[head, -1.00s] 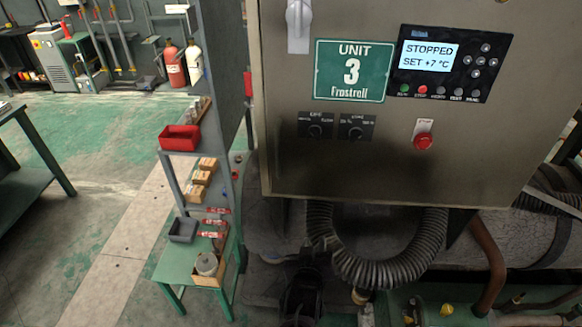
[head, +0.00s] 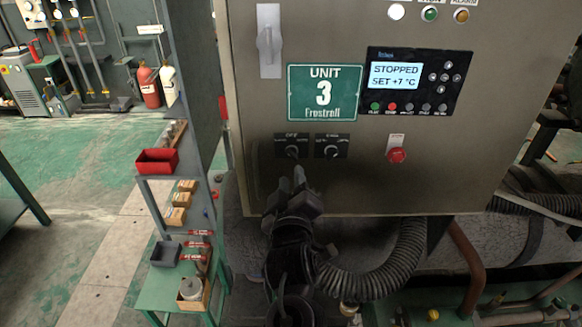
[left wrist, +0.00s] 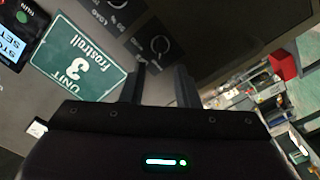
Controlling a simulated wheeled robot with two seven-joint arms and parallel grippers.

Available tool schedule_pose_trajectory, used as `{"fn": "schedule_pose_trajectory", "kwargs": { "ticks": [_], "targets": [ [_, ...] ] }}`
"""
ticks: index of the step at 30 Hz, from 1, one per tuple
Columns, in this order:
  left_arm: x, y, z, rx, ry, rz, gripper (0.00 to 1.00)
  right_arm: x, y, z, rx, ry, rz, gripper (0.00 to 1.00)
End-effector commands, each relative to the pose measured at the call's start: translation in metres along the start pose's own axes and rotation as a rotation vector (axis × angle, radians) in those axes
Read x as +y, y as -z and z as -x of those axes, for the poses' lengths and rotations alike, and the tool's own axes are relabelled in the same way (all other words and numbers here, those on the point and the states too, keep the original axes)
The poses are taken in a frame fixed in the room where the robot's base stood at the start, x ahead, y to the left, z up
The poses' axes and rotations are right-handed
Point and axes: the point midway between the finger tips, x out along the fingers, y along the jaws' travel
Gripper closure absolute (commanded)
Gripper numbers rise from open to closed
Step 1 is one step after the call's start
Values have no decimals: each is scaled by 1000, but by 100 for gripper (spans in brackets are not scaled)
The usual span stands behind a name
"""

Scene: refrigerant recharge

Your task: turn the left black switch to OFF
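The left black switch (head: 292,152) is a round knob on a dark plate labelled OFF at its top, on the grey panel under the green UNIT 3 sign (head: 324,92). Its exact pointer direction is too small to tell. A similar switch (head: 333,152) sits just right of it. My left gripper (head: 299,175) is just below the left switch, fingers pointing up at the panel, apart from the knob. In the left wrist view the left switch (left wrist: 160,46) lies just beyond the two fingers (left wrist: 160,84), which are spread with nothing between them. My right gripper is not in view.
A red button (head: 397,156) is right of the switches. The display (head: 397,76) reads STOPPED, SET +7 °C. A grey handle (head: 269,40) is at upper left. A ribbed black hose (head: 385,272) hangs below the panel. A shelf with a red bin (head: 157,162) stands left.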

Motion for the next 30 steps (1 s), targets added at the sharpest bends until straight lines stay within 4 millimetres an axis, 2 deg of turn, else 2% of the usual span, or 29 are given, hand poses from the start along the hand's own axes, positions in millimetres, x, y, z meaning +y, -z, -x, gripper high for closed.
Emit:
{"fn": "schedule_pose_trajectory", "kwargs": {
  "ticks": [16,22,30],
  "targets": [
    [-2,-1,-67,1,-1,-1,72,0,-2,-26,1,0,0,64],
    [0,0,-64,-2,0,0,98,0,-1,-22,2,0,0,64],
    [0,0,-64,-2,0,-13,100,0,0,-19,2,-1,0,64]
  ]
}}
